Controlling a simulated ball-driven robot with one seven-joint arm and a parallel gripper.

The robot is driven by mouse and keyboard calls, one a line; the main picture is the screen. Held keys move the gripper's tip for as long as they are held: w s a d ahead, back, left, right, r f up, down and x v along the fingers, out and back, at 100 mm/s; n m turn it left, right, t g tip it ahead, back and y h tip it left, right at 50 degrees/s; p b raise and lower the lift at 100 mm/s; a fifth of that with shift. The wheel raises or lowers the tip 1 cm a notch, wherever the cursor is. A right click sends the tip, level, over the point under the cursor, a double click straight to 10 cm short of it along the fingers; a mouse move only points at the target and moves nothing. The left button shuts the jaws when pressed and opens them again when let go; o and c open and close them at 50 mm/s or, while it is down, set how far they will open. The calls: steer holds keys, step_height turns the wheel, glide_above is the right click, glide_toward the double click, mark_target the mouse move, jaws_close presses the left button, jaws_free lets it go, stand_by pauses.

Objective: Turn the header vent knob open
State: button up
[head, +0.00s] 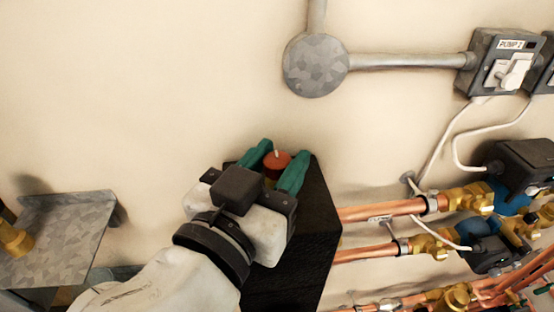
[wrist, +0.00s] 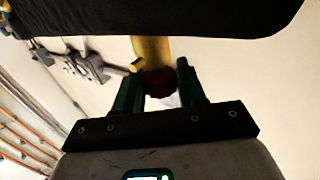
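The vent knob (head: 277,162) is orange-red with a small pale mark on top. It sits at the top of the black insulated header (head: 320,205). My gripper (head: 276,165) reaches in from the lower left, one green finger on each side of the knob. In the wrist view the knob (wrist: 160,82) looks dark red and fills the space between the green fingertips. A brass body (wrist: 151,50) shows behind it. The fingers appear shut on the knob, though the contact faces are partly hidden.
Copper pipes (head: 385,210) with brass valves and pumps (head: 525,160) run off to the right. A grey PUMP 2 switch box (head: 497,65) and round conduit box (head: 315,65) are on the wall above. A metal plate (head: 60,240) stands at the left.

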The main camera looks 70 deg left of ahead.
steer(key=c, duration=0.5)
